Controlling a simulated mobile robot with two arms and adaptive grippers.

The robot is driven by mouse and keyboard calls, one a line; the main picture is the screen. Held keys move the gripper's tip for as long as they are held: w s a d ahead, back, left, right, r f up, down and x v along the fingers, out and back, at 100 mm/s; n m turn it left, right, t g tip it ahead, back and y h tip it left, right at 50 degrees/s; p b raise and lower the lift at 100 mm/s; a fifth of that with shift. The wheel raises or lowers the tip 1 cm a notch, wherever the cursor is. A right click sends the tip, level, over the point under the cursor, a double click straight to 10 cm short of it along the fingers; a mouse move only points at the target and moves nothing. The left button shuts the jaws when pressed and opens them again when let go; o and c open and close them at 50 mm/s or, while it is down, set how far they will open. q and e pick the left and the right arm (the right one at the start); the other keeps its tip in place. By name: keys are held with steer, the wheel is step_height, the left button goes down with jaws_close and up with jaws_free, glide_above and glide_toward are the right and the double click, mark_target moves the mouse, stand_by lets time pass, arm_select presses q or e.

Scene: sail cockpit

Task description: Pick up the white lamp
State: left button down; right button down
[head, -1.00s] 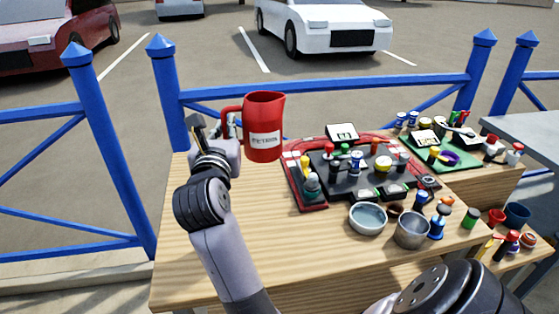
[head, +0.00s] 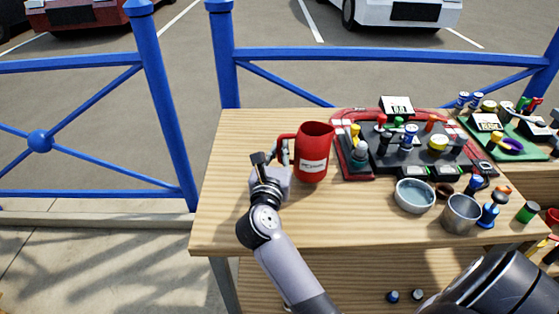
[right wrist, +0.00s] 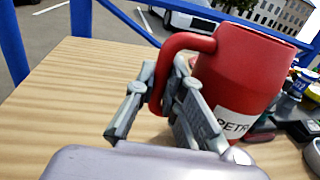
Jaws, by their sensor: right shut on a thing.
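I see nothing that I can surely tell as a white lamp. My right gripper (head: 283,155) is shut on the handle of a red jug (head: 314,152) with a white label. The right wrist view shows the fingers (right wrist: 165,105) on either side of the handle, with the jug (right wrist: 238,70) upright to the right. The jug is over the left part of the wooden table, beside the dark board. I cannot tell whether its base touches the table. My left gripper is not in view.
The wooden table (head: 240,215) is bare at its left and front. A red-edged dark board (head: 360,175) with several small items lies right of the jug. A pale blue bowl (head: 415,196) and a metal cup (head: 461,213) stand in front of it. A blue railing (head: 400,55) runs behind.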

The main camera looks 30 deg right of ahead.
steer(key=shift+f, duration=1.25)
steer(key=shift+f, duration=0.2)
steer(key=c, duration=1.7)
jaws_free()
